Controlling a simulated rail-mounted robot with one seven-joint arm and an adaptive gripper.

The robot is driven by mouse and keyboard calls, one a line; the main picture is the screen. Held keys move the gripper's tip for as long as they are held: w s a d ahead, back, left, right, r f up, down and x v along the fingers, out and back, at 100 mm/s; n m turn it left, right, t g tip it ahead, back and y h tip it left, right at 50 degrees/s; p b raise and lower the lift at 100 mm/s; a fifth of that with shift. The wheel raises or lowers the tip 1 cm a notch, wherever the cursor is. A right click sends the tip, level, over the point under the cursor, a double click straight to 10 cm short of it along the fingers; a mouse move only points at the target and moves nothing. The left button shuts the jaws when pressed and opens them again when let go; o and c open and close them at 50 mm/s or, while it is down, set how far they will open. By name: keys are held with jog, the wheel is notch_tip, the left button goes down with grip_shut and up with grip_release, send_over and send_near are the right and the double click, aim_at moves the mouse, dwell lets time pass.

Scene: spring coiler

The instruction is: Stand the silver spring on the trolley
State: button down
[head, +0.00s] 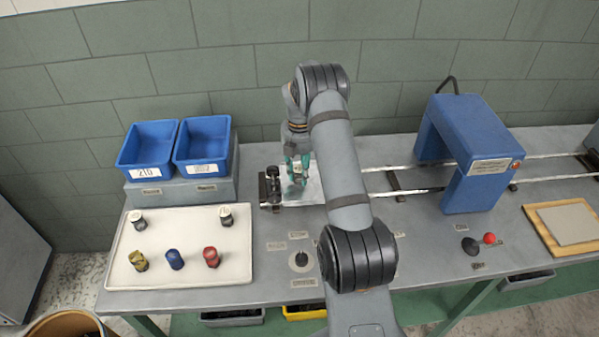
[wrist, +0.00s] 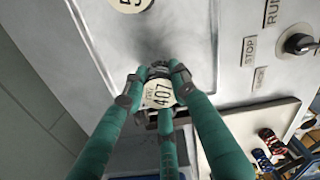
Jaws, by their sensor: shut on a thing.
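My gripper (head: 297,172) is over the left part of the trolley (head: 316,189), a bare metal plate on the rails. In the wrist view its green fingers (wrist: 160,88) are closed around a small piece with a cream tag reading 407, which I take to be the silver spring (wrist: 158,96). The fingers hide most of its coils. In the head view the spring is small and largely covered by the fingers. I cannot tell whether its foot touches the trolley.
A white tray (head: 190,273) at the left holds several tagged springs. Blue bins (head: 147,146) stand behind it. A black fitting (head: 271,187) is at the rails' left end. A blue arch (head: 475,190) spans the rails at right. A knob (head: 301,260) sits in front.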

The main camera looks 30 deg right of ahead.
aim_at(299, 168)
jog(key=shift+f, duration=0.25)
jog(key=c, duration=1.4)
grip_release()
jog(key=shift+r, duration=0.1)
notch_tip(299, 168, up, 12)
jog(key=shift+r+b, duration=0.15)
jog(key=shift+b, duration=0.45)
